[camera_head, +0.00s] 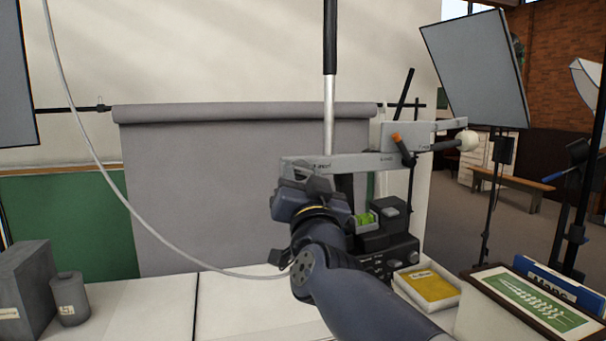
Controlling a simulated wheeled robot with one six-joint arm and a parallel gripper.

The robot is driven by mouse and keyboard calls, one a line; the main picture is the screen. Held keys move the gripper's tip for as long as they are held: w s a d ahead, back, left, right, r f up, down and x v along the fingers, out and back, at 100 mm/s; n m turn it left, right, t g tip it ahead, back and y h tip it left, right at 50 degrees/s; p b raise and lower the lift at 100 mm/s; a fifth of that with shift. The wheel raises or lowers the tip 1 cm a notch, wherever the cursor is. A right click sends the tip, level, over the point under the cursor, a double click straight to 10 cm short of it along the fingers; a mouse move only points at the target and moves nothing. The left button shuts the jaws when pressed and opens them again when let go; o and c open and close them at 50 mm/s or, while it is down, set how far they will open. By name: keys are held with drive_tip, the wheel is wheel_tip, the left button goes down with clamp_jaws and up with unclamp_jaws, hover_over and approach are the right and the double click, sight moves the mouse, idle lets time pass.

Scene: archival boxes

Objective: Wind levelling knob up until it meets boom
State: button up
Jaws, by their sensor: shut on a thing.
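The grey boom (355,163) reaches leftward across the upright post (329,115) and carries printed lettering. My gripper (303,183) is at the boom's left end, just in front of and below it. It is shut on what seems to be the levelling knob, but the jaws and wrist hide the knob. I cannot tell whether the knob touches the boom. A green bubble level (365,219) shows right of my wrist. A lever with an orange tip (398,138) and a rod with a pale ball (467,141) are on the right.
Black equipment (389,262) stands right of my forearm, beside an open box with a yellow packet (431,287) and a framed picture (539,304). Grey containers (70,299) stand at left. A pale cable (128,205) loops toward my arm. The white tabletop (145,309) is clear between.

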idle(0.3)
drive_tip(key=o, duration=1)
drive_tip(key=b+v, duration=0.2)
drive_tip(key=v, duration=0.8)
drive_tip(key=shift+s, duration=0.4)
drive_tip(key=shift+f, duration=0.15)
drive_tip(key=p+x, duration=0.2)
drive_tip(key=x, duration=0.9)
drive_tip(key=shift+s, duration=0.15)
